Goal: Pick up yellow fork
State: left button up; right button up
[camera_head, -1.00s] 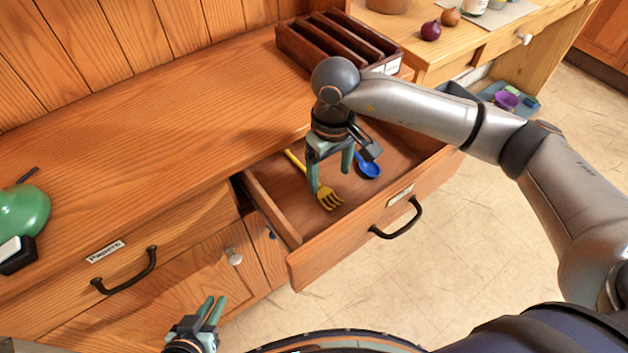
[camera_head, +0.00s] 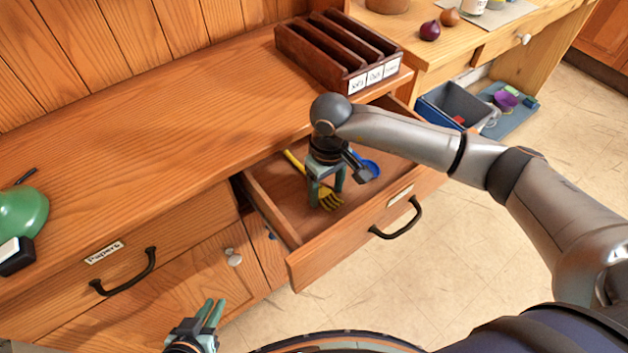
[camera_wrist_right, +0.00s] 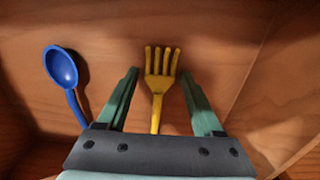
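The yellow fork (camera_head: 331,199) lies in the open drawer (camera_head: 275,204). In the right wrist view the fork (camera_wrist_right: 160,75) lies between the two green fingers of my right gripper (camera_wrist_right: 160,82), with a gap on each side. My right gripper (camera_head: 328,203) points down into the drawer over the fork and is open. In the head view it hides the middle of the fork. Whether the fingertips touch the drawer floor I cannot tell. My left gripper (camera_head: 213,308) is open and empty at the bottom of the head view, in front of the cabinet.
A blue spoon (camera_wrist_right: 64,75) lies beside the fork; it also shows in the head view (camera_head: 371,166). The drawer's front wall with a black handle (camera_head: 400,222) is close. A dark wooden organizer (camera_head: 340,50) stands on the counter. A grey bin (camera_head: 455,108) is at the right.

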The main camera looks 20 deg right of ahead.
grip_shut()
dwell(0.3)
